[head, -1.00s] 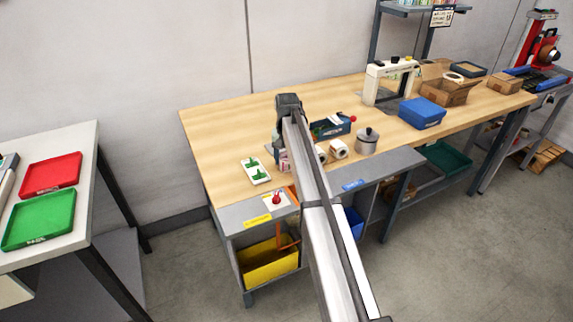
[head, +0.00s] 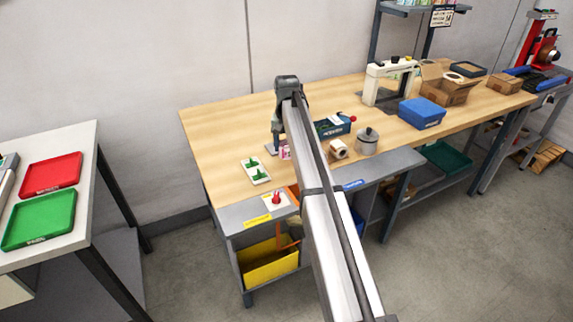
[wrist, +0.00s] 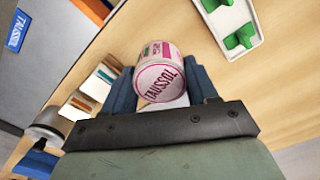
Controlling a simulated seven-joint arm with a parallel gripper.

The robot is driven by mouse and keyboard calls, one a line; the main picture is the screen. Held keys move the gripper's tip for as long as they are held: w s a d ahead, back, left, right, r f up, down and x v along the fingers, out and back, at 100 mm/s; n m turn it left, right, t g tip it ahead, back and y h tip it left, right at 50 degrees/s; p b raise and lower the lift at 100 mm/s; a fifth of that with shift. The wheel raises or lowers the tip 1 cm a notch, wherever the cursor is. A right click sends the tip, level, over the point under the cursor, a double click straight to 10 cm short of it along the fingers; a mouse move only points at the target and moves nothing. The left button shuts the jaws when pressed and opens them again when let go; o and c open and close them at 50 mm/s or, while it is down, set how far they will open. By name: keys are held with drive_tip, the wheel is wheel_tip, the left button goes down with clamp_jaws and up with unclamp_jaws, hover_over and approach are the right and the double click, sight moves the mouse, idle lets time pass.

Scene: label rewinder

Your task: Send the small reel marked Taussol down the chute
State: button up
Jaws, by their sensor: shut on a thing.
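The small reel marked Taussol (wrist: 163,78) is white with pink print, and its name faces the camera in the wrist view. My gripper (wrist: 165,88) is shut on it, with one blue finger on each side. In the head view the reel (head: 285,153) shows as a small pink-and-white spot at my gripper (head: 279,150), low over the left part of the bench. Whether it touches the bench I cannot tell. A blue label reading Taussol (wrist: 18,29) is on the grey front strip; it also shows in the head view (head: 354,184). My arm hides part of that strip.
A white plate with green pegs (head: 257,170) lies left of my gripper. A red knob (head: 276,197) and yellow label (head: 257,222) are on the front strip, above a yellow bin (head: 268,264). A reel (head: 338,149), metal pot (head: 367,141) and blue box (head: 421,113) stand to the right.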

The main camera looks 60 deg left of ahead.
drive_tip(key=shift+r, duration=0.15)
drive_tip(key=d+r, duration=0.1)
drive_tip(key=d, duration=1.2)
drive_tip(key=shift+a+f, duration=0.2)
drive_tip(key=shift+f, duration=1.05)
drive_tip(key=shift+a+f, duration=0.15)
drive_tip(key=shift+f, duration=1.1)
drive_tip(key=o, duration=0.9)
drive_tip(key=shift+c, duration=0.2)
wheel_tip(320, 180, up, 14)
drive_tip(key=shift+f, duration=0.1)
